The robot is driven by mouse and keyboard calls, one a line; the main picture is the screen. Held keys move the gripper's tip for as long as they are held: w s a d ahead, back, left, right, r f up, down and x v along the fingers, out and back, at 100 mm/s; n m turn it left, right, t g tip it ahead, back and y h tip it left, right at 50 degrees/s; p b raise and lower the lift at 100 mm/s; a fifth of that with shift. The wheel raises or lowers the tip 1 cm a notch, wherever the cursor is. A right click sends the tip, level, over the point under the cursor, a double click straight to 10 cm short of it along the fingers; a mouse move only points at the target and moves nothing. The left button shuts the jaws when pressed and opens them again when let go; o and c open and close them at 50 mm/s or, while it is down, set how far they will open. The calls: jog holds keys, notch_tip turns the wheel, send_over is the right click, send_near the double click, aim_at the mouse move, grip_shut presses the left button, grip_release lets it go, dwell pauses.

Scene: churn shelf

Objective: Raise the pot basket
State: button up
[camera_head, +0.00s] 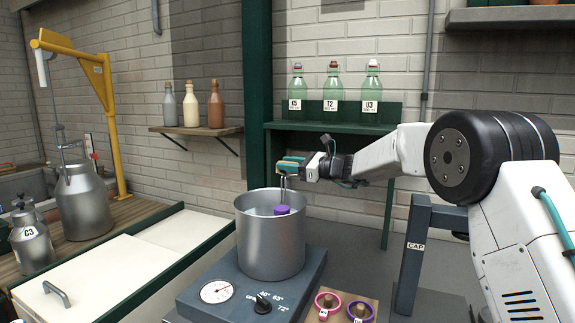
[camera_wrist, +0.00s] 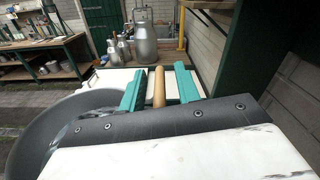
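The grey metal pot (camera_head: 270,240) stands on a dark heater base with a dial and a knob. Thin metal rods (camera_head: 283,190) of the pot basket rise out of it; the basket's body is hidden inside the pot. A purple thing (camera_head: 282,210) shows at the pot's mouth. My gripper (camera_head: 291,163) is above the pot at the top of the rods. In the wrist view, a wooden handle (camera_wrist: 159,88) lies between the two teal fingers of my gripper (camera_wrist: 160,72), with a visible gap on each side. The pot's rim (camera_wrist: 30,125) shows at left.
Pink and purple rings (camera_head: 342,307) lie on a small board in front of the heater. A dark CAP stand (camera_head: 413,260) is at right. A shelf with green bottles (camera_head: 333,88) is behind. A white-lidded chest (camera_head: 120,270) and metal cans (camera_head: 82,205) are at left.

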jog(key=shift+a, duration=0.2)
grip_shut()
notch_tip(320, 180, up, 12)
dwell(0.5)
jog(key=shift+d, duration=0.1)
grip_release()
jog(key=shift+w+f, duration=0.1)
jog(key=shift+w, duration=0.05)
